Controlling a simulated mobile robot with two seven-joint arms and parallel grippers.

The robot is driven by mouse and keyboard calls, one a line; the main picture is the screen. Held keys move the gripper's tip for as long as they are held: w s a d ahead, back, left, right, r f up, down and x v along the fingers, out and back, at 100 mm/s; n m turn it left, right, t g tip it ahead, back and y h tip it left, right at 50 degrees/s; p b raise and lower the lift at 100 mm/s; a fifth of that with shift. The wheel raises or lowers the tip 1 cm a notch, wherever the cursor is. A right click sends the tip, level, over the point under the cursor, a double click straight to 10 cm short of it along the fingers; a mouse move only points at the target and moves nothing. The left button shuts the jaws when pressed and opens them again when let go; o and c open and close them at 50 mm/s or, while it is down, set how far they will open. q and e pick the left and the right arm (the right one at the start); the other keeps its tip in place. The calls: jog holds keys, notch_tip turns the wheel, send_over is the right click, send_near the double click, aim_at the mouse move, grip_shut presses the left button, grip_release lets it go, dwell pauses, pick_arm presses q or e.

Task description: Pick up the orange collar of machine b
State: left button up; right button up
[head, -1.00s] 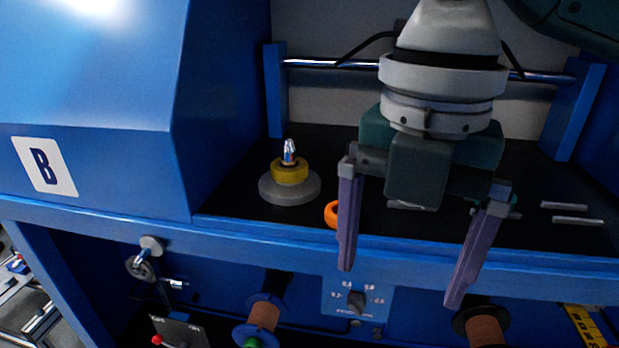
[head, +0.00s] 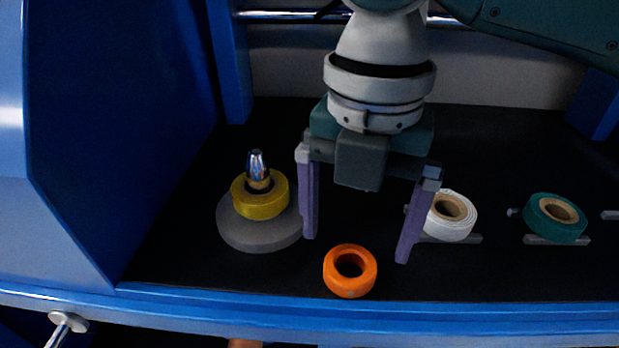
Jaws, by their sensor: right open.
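The orange collar (head: 350,285) is a ring lying flat on the black deck of the blue machine, close to its front edge. Its hole faces up and it is fully visible. My right gripper (head: 356,250) is open and empty, fingers pointing down. Its fingertips appear just behind and above the collar, one to each side of it in the picture; they do not seem to touch it. My left gripper is not in view.
A yellow ring (head: 260,197) sits on a grey disc (head: 245,232) around a metal-tipped post at left. A white roll (head: 450,222) and a green roll (head: 556,218) stand at right. The blue front rail (head: 400,316) and blue side housing (head: 100,150) bound the deck.

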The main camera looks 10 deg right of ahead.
aim_at(350, 275)
notch_tip(350, 275, down, 4)
jog(key=shift+f, duration=0.15)
jog(key=c, duration=1.4)
jog(key=shift+w+r, duration=0.1)
jog(key=shift+r, duration=0.1)
notch_tip(350, 275, up, 20)
jog(key=shift+f+p, duration=0.1)
jog(key=shift+p, duration=1.15)
